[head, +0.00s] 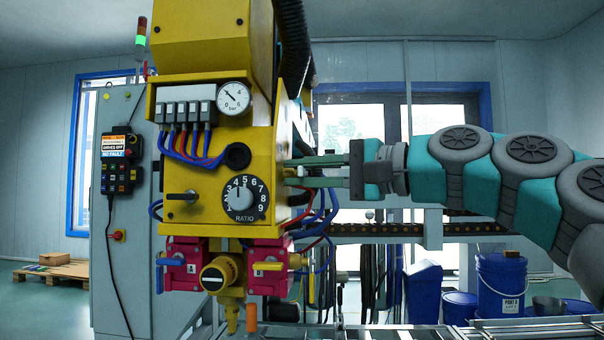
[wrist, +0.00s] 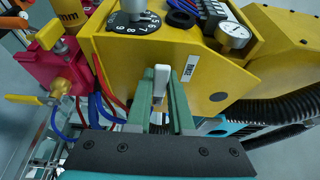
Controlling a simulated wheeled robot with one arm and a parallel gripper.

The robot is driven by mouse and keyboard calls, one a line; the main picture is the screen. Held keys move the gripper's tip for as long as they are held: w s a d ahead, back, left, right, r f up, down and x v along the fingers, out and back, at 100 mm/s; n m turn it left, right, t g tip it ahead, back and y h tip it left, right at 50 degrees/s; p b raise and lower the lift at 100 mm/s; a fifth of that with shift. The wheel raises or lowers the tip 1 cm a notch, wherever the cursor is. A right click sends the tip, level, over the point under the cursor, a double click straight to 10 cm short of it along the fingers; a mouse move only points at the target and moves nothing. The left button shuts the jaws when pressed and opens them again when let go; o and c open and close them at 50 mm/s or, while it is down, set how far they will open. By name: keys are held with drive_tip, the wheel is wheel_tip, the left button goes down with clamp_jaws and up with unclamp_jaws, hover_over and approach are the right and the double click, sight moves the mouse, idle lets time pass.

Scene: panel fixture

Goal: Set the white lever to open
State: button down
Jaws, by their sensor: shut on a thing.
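The white lever (wrist: 160,82) is on the side face of the yellow machine head (wrist: 135,50), below a small white label (wrist: 190,68). My gripper (wrist: 160,90) has its two green fingers on either side of the lever, shut on it. In the head view my gripper (head: 290,172) reaches in from the right to the side of the yellow housing (head: 215,140). The lever is not clearly visible there, and I cannot read its setting.
A ratio dial (head: 245,199), a pressure gauge (head: 233,98) and red valve blocks (head: 268,283) are on the machine. Blue and red hoses (wrist: 100,105) hang close to my fingers. A black corrugated hose (wrist: 270,112) runs at the right. Blue buckets (head: 500,285) stand behind.

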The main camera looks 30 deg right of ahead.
idle(0.4)
drive_tip(key=c, duration=0.8)
unclamp_jaws()
drive_tip(key=shift+s+d, duration=0.1)
drive_tip(key=v, duration=0.7)
drive_tip(key=shift+s+d+b, duration=0.2)
drive_tip(key=shift+s+b, duration=0.05)
drive_tip(key=shift+b, duration=0.2)
